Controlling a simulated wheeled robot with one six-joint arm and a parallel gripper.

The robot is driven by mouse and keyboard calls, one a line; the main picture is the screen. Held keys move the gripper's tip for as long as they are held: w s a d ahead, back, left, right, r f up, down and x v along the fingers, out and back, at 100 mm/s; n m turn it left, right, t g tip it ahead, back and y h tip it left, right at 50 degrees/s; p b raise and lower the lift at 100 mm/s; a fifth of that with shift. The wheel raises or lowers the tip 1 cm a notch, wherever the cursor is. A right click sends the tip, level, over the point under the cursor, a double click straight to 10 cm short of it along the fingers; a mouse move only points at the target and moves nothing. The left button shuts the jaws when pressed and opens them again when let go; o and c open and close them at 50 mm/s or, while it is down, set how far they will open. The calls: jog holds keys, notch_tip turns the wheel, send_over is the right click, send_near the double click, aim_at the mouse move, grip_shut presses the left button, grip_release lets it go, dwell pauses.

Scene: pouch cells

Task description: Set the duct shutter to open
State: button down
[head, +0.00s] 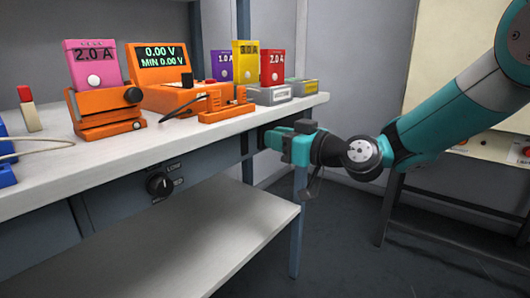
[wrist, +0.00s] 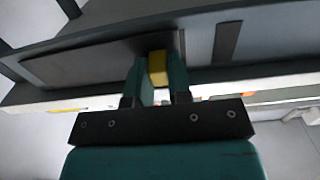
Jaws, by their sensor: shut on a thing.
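In the wrist view, my gripper (wrist: 157,80) has its two teal fingers closed on a yellow tab (wrist: 157,68). The tab sits at the right end of a flat dark grey plate (wrist: 90,64), which looks like the duct shutter. A narrow dark slot or strip (wrist: 227,43) shows on the lighter panel to the right of the plate. In the head view, my gripper (head: 266,137) reaches the bench front below the worktop near its right end. The yellow tab is hidden there, and I cannot read the shutter's position in that view.
The white worktop (head: 180,134) holds a pink 2.0 A cell (head: 88,66) in an orange clamp, an orange meter (head: 160,60) and several coloured cells. A black knob (head: 159,184) is on the bench front. A lower shelf (head: 190,240) is bare.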

jog(key=shift+w+d, duration=0.3)
jog(key=shift+w, duration=0.05)
jog(key=c, duration=1)
grip_release()
jog(key=shift+d, duration=0.1)
jog(key=shift+c, duration=0.2)
jog(key=v, duration=1.7)
jog(key=shift+s, duration=0.15)
